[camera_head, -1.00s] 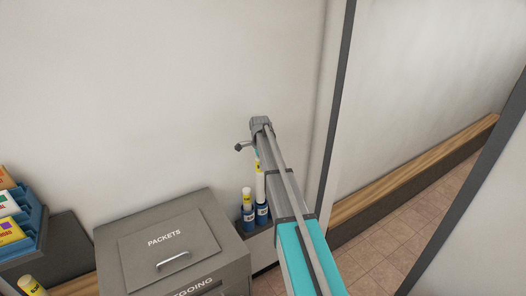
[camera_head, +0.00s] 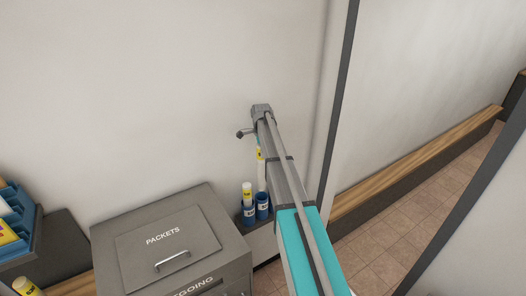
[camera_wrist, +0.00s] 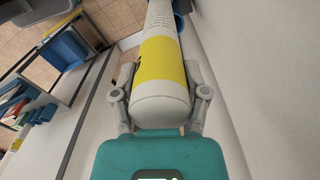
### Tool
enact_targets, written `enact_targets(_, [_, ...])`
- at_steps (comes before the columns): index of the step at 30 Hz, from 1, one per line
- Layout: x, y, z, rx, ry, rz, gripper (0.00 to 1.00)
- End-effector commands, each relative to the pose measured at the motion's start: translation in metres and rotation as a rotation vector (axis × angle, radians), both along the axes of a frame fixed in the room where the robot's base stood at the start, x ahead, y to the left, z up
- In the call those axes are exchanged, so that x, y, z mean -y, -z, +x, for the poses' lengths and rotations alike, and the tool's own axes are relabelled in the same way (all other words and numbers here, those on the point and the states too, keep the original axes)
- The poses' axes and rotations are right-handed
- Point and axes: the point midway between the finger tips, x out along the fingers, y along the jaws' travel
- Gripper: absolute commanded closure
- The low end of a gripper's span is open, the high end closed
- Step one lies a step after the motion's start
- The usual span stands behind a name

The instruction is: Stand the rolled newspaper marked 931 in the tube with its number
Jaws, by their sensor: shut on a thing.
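My gripper (camera_wrist: 160,78) is shut on a white rolled newspaper (camera_wrist: 159,105) with a yellow band; its number is not readable. In the head view the held newspaper (camera_head: 261,174) is upright, its lower end at the rim of the right blue tube (camera_head: 262,208). I cannot tell whether that end is inside or just above. My gripper is mostly hidden behind my arm there. The tubes' numbers are too small to read. Part of a blue tube (camera_wrist: 180,22) shows beyond the roll in the wrist view.
A grey packets box (camera_head: 170,240) stands left of the tubes. Blue racks (camera_head: 16,225) and another yellow-ended roll (camera_head: 26,286) are at the far left. A plain wall is behind the tubes. A wooden bench (camera_head: 420,155) runs at the right.

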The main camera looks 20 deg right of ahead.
Motion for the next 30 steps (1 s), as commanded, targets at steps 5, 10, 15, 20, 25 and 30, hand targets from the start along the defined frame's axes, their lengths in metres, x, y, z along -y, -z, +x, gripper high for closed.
enact_targets(5, [0.000, 0.006, 0.000, 0.000, 0.000, 0.000, 1.00])
enact_targets(10, [0.001, 0.015, 0.000, 0.000, 0.001, 0.000, 1.00])
enact_targets(15, [0.001, 0.025, 0.000, 0.000, 0.001, 0.000, 1.00])
enact_targets(20, [0.001, 0.034, 0.000, 0.000, 0.001, 0.000, 1.00])
enact_targets(25, [0.001, 0.043, 0.000, 0.000, 0.001, 0.000, 1.00])
enact_targets(30, [0.002, 0.053, 0.000, 0.000, 0.002, 0.000, 1.00])
